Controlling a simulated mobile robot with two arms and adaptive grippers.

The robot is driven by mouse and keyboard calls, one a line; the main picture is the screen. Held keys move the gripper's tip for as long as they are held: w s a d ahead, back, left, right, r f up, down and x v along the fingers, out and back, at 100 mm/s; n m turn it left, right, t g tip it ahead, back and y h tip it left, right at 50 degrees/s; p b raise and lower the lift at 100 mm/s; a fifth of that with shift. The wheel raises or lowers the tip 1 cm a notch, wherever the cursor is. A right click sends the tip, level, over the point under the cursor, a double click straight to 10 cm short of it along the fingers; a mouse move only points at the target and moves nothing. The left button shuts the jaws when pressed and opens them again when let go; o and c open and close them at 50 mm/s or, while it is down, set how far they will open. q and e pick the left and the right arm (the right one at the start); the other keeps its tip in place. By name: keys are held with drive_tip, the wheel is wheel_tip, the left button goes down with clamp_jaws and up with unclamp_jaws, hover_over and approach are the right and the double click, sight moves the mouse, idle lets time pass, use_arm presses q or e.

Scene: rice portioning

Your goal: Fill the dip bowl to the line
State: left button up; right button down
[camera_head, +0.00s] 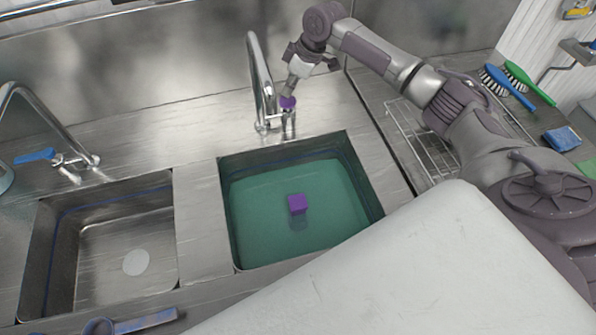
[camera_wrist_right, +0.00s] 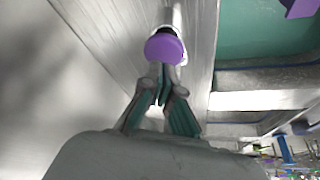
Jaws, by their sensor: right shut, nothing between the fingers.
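The right basin (camera_head: 357,173) holds green-teal water (camera_head: 255,215). A blue line (camera_head: 300,158) runs along its inner wall, and the water surface lies a little below it at the back. A purple cube (camera_head: 297,204) is in the water near the middle. The tap (camera_head: 262,75) stands behind this basin, with a purple knob (camera_head: 288,103) at its base; no stream shows. My right gripper (camera_head: 290,90) is shut and empty right at the knob. In the right wrist view the fingertips (camera_wrist_right: 162,80) reach the purple knob (camera_wrist_right: 165,47); I cannot tell whether they touch. My left gripper is out of view.
A left basin (camera_head: 28,275) without visible water has a round pale drain cover (camera_head: 136,262) and its own tap with a blue handle (camera_head: 35,156). A wire rack (camera_head: 415,150), brushes (camera_head: 510,85) and a blue sponge (camera_head: 562,139) are at the right.

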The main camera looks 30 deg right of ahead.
sight(287, 101)
drive_tip(key=shift+s+f+b, duration=0.1)
drive_tip(key=shift+f+b, duration=0.25)
drive_tip(key=shift+f, duration=1.25)
idle(1.3)
drive_tip(key=shift+r+p, duration=0.4)
drive_tip(key=shift+p, duration=0.2)
idle(4.5)
